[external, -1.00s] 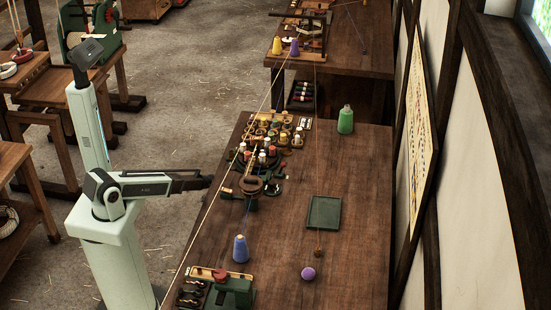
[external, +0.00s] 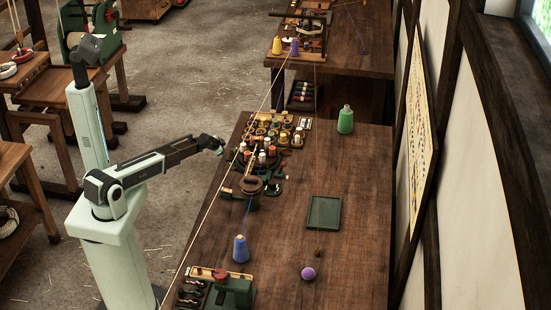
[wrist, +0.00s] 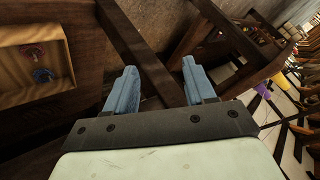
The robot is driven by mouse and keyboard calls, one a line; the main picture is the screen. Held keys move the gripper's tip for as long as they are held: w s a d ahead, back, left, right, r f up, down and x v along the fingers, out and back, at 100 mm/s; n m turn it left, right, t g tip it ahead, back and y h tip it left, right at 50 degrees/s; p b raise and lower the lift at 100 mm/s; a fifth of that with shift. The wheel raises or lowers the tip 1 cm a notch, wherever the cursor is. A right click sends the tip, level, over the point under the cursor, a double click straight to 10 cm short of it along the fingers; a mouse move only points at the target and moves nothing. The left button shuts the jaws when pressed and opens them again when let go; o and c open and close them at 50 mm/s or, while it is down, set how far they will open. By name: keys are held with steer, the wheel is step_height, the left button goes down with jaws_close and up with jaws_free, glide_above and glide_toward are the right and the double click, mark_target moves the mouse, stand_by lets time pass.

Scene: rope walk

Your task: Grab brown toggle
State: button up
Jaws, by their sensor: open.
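A small brown piece (external: 318,251) lies on the dark wooden table (external: 345,200), just behind a purple ball (external: 308,273). It may be the brown toggle, but it is too small to be sure. Several small brown parts also sit among the crowded racks at the table's left side, and I cannot tell them apart. My gripper (external: 218,145) is raised near the table's left edge, beside the racks and far from the small brown piece. In the wrist view my gripper (wrist: 156,72) has its two blue fingers apart with nothing between them.
A green tray (external: 309,222) lies mid-table, with a green spool (external: 346,120) farther back. A blue cone (external: 240,248) and a green clamp-like device (external: 234,291) stand at the front left. Taut cords cross above the table. The right side is clear. A wooden box (wrist: 68,72) shows in the wrist view.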

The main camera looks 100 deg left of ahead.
steer(key=w+a+r+m+g+y, duration=0.1)
steer(key=w+a+r+m+y, duration=0.15)
steer(key=r, duration=0.75)
steer(key=w+a+r+m+y, duration=0.2)
steer(key=a+r+m, duration=0.15)
steer(key=r, duration=0.65)
steer(key=w+d+r+n+t+y, duration=0.15)
steer(key=w+d+r, duration=0.35)
steer(key=w, duration=0.6)
steer(key=w+d+r+t+h, duration=0.15)
steer(key=w+d+r, duration=0.4)
steer(key=w, duration=0.65)
steer(key=w+d+r+n+t+y, duration=0.15)
steer(key=w+d+r, duration=0.35)
steer(key=w, duration=0.6)
steer(key=w+d+f+n+g+h, duration=0.1)
steer(key=w+d+f+n+h, duration=0.15)
steer(key=w+d+n, duration=0.65)
steer(key=n+g+h, duration=0.6)
steer(key=n+h, duration=0.1)
steer(key=h, duration=0.5)
glide_above(318, 249)
steer(key=f, duration=0.9)
steer(key=shift+s+a+f, duration=0.1)
steer(key=shift+a+f, duration=0.05)
steer(key=shift+a, duration=0.05)
steer(key=shift+d+f, duration=0.2)
steer(key=shift+f, duration=2.45)
